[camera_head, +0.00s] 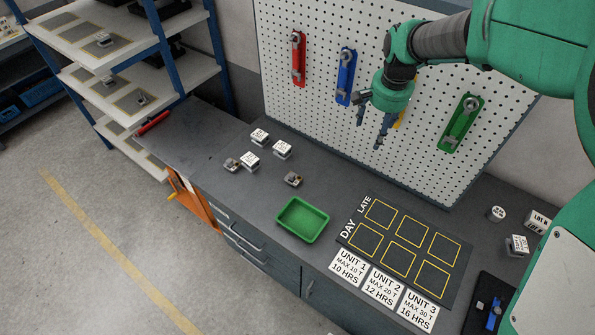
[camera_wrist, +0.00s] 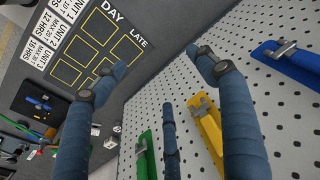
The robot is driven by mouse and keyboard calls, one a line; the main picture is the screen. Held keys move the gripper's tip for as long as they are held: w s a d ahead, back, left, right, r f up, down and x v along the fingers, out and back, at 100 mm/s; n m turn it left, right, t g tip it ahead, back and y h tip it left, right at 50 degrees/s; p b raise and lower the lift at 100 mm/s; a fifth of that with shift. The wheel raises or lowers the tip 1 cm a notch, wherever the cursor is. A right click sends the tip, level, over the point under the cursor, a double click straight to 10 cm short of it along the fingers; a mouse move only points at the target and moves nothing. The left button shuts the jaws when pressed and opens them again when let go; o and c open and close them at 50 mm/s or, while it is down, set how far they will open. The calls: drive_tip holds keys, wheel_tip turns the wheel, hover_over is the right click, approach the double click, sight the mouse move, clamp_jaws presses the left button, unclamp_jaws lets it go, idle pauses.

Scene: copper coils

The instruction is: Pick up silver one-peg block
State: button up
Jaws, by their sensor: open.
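Two small grey metallic blocks lie on the dark worktop in the head view, one at the left (camera_head: 232,164) and one nearer the green tray (camera_head: 293,179). They are too small for me to count their pegs, so I cannot tell which is the silver one-peg block. My gripper (camera_head: 370,122) is open and empty, high in front of the pegboard, above and to the right of both blocks. In the wrist view my gripper's fingers (camera_wrist: 163,68) are spread apart with nothing between them; neither grey block can be made out there.
Several white labelled blocks (camera_head: 282,149) stand close to the grey blocks. A green tray (camera_head: 302,227) and a yellow-marked mat (camera_head: 400,238) lie to the right. The pegboard (camera_head: 320,100) with coloured tools rises behind. Shelves (camera_head: 75,35) stand at the left.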

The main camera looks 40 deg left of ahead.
drive_tip(key=a+f+g+p, duration=0.1)
drive_tip(key=a+f+p, duration=0.2)
drive_tip(key=a+f, duration=1)
drive_tip(key=h+p, duration=0.1)
drive_tip(key=p, duration=0.1)
hover_over(293, 173)
wheel_tip(293, 173, down, 10)
drive_tip(key=shift+s+a+g, duration=0.1)
drive_tip(key=shift+s+g, duration=0.05)
drive_tip(key=shift+g, duration=0.15)
drive_tip(key=shift+f+p, duration=0.35)
drive_tip(key=shift+f, duration=3.9)
drive_tip(key=shift+f, duration=0.1)
drive_tip(key=shift+f+p, duration=0.55)
drive_tip(key=shift+f, duration=2)
